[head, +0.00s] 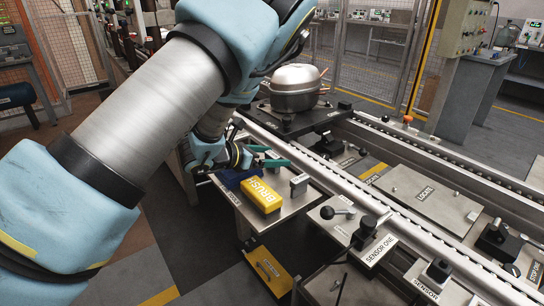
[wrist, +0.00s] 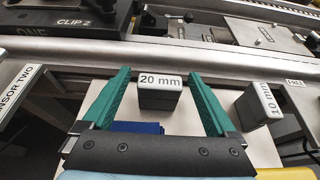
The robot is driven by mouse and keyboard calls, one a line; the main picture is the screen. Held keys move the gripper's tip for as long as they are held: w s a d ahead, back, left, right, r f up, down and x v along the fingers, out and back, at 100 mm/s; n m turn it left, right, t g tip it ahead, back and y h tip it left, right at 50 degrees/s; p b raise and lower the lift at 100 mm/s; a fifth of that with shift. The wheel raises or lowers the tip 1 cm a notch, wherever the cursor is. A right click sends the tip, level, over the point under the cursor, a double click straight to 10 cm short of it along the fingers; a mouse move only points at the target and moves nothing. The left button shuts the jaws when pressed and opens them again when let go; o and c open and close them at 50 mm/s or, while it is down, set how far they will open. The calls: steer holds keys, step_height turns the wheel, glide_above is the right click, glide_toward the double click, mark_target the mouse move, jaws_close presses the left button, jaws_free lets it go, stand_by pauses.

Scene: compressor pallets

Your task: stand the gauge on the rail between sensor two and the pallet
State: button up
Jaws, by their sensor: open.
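A dark block gauge with a white top marked 20 mm (wrist: 160,98) stands between the spread green fingers of my gripper (wrist: 158,72) in the wrist view, with a gap on each side. A similar gauge marked 10 mm (wrist: 260,104) stands to its right; it also shows in the head view (head: 299,185). The sensor two label (wrist: 18,88) is at the wrist view's left edge. The pale rail (wrist: 190,58) runs beyond the gauges. The dark pallet (head: 290,122) carries the compressor (head: 296,86) behind the rail. In the head view my gripper (head: 272,156) is low over the tool plate.
The sensor one plate (head: 379,250) with a black knob is to the right. A locate plate (head: 415,190) lies behind the rail. A yellow block (head: 268,270) sits lower in front.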

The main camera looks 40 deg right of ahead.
steer(key=shift+r, duration=0.2)
steer(key=shift+a, duration=0.35)
steer(key=b+v, duration=0.2)
steer(key=v, duration=0.9)
steer(key=shift+a+r, duration=0.1)
steer(key=shift+a, duration=0.05)
